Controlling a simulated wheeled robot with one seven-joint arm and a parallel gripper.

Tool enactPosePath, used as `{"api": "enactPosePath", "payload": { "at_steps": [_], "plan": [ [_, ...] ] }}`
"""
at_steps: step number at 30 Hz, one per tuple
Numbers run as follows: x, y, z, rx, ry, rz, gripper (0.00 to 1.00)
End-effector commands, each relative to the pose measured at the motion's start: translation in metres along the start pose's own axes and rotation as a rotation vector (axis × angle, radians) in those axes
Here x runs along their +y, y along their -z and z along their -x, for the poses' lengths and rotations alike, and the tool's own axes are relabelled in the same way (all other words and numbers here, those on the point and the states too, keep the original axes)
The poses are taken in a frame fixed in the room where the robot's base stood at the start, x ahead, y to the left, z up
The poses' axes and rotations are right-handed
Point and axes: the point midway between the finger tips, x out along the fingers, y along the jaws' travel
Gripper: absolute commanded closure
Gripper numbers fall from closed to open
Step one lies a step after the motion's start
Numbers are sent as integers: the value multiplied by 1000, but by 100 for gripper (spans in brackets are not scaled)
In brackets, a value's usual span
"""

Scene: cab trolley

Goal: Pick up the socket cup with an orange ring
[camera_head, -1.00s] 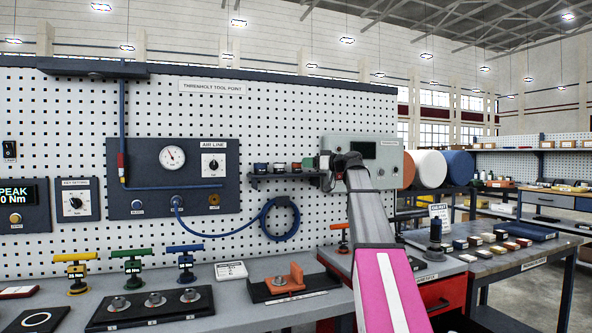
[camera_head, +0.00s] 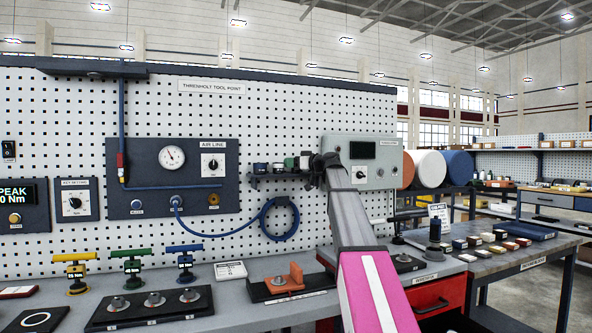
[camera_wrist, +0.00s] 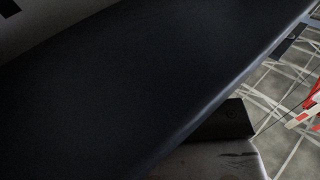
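A small dark rack (camera_head: 285,177) on the pegboard holds a row of small socket cups. Dark cups (camera_head: 261,168) stand at its left, and a green-marked one (camera_head: 290,163) stands further right. No orange ring can be made out on any cup now. My gripper (camera_head: 311,162) is at the right end of the rack, close to the rightmost pieces, and my forearm hides part of that area. Its fingers are too small and dark to tell open from shut. In the wrist view a large dark surface fills most of the picture; no cup or fingertip can be made out.
A grey box with a dark screen (camera_head: 362,150) is right behind my wrist. A coiled blue hose (camera_head: 281,220) hangs below the rack. The bench below carries T-handled tools (camera_head: 133,265), a black socket tray (camera_head: 150,307) and an orange block (camera_head: 296,272).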

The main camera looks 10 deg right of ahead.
Motion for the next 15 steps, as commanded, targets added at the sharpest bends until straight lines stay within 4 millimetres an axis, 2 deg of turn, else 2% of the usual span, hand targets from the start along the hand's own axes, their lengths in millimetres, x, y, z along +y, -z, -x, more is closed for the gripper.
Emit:
{"api": "enactPosePath", "payload": {
  "at_steps": [1, 3, 15],
  "plan": [
    [0, 0, 0, 0, 0, 0, 66],
    [0, 0, 0, 0, 0, 0, 84],
    [-2, 2, 2, 0, 0, 0, 84]
  ]
}}
